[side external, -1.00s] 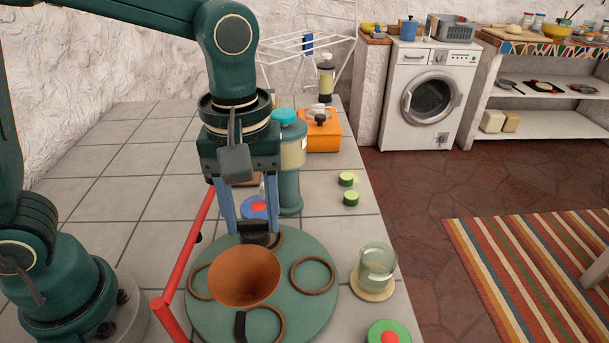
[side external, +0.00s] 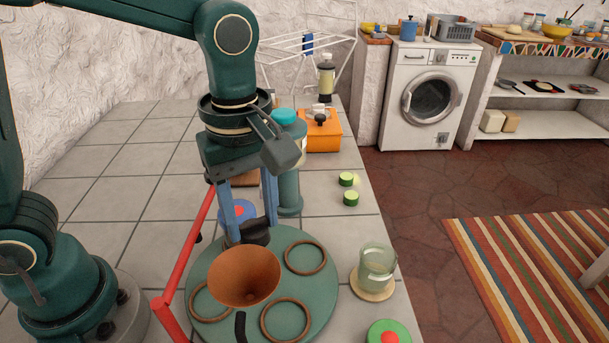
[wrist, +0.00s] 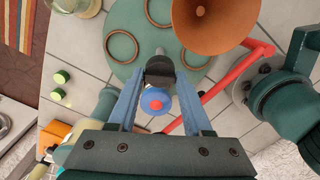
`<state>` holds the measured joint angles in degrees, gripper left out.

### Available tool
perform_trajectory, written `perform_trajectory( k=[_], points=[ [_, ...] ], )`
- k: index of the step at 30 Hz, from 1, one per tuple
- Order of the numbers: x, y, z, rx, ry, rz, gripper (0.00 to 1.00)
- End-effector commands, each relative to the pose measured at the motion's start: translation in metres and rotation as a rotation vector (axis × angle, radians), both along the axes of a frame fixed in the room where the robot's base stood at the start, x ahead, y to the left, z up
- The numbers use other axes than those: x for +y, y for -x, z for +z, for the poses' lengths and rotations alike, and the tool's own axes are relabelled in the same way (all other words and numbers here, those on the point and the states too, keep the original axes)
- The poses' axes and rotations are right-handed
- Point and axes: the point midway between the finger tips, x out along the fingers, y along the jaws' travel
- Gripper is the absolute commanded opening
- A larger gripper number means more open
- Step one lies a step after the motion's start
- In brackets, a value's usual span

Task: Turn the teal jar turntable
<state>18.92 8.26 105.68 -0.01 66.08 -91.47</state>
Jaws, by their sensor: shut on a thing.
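The teal turntable (side external: 318,296) is a round disc on the tiled counter, with several brown rings on it and a terracotta cone (side external: 243,275) near its middle. My gripper (side external: 255,232) is at the turntable's back edge, shut on a black handle (wrist: 160,66) there. In the wrist view, the gripper (wrist: 160,80) has a finger on either side of this handle. Another black handle (side external: 240,326) shows at the disc's front. The cone hides part of the disc.
A red bar (side external: 188,254) runs along the turntable's left. A glass (side external: 376,268) stands on a coaster at right. A blue-and-red button (side external: 232,213) and a teal jar (side external: 289,190) are behind my gripper. A green-and-red button (side external: 388,334) is at front right.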

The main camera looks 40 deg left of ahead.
Motion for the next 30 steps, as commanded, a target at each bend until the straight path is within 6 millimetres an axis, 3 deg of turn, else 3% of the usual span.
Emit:
perform_trajectory(
  k=[30],
  points=[
    [0.0000, -0.0003, 0.0014, -0.003, 0.002, 0.508, 0.00]
  ],
)
